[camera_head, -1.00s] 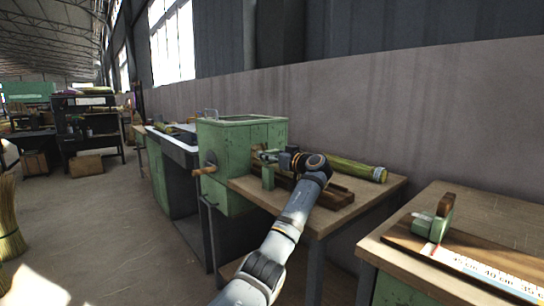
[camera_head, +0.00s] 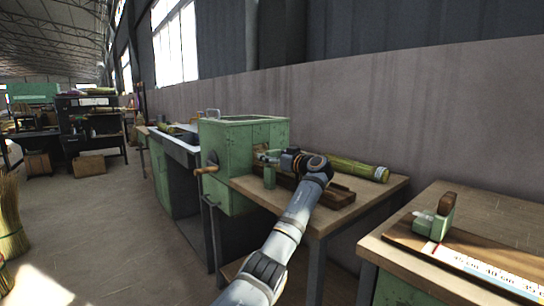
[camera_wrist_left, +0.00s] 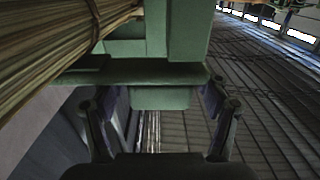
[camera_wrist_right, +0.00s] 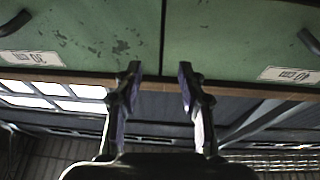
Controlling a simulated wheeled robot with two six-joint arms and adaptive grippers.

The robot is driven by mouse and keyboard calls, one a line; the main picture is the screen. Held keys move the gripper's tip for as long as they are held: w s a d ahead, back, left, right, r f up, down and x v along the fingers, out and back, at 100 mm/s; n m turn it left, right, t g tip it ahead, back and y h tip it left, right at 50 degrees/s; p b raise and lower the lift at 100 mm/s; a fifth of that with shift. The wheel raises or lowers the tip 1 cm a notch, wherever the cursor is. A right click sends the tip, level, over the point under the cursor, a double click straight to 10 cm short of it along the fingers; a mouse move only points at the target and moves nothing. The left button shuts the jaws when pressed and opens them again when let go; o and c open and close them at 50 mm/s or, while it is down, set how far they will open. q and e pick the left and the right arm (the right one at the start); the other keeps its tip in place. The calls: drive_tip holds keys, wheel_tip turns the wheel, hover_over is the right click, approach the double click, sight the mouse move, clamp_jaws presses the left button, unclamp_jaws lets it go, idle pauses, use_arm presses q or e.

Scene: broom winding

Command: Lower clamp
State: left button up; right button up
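In the left wrist view the green clamp (camera_wrist_left: 185,35) has a flat plate and a smaller block (camera_wrist_left: 160,97) below. My left gripper (camera_head: 268,158) is at the clamp; in its wrist view the fingers (camera_wrist_left: 162,105) are spread apart beside the block, with visible gaps. A straw bundle (camera_head: 358,169) lies behind my left wrist; straw (camera_wrist_left: 50,40) fills the wrist view's upper left. My right gripper (camera_wrist_right: 160,95) is open and empty below green drawer fronts (camera_wrist_right: 90,40).
A wooden bench (camera_head: 375,200) carries the machine, with a wooden crank handle (camera_head: 207,170) at its left. A nearer bench (camera_head: 490,215) holds a measuring board with a green fixture (camera_head: 436,221). Loose brooms (camera_head: 10,220) stand at far left.

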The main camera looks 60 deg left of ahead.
use_arm(q)
drive_tip(key=shift+r, duration=0.15)
wheel_tip(320, 180, up, 10)
drive_tip(key=shift+f, duration=0.1)
idle(0.4)
idle(0.4)
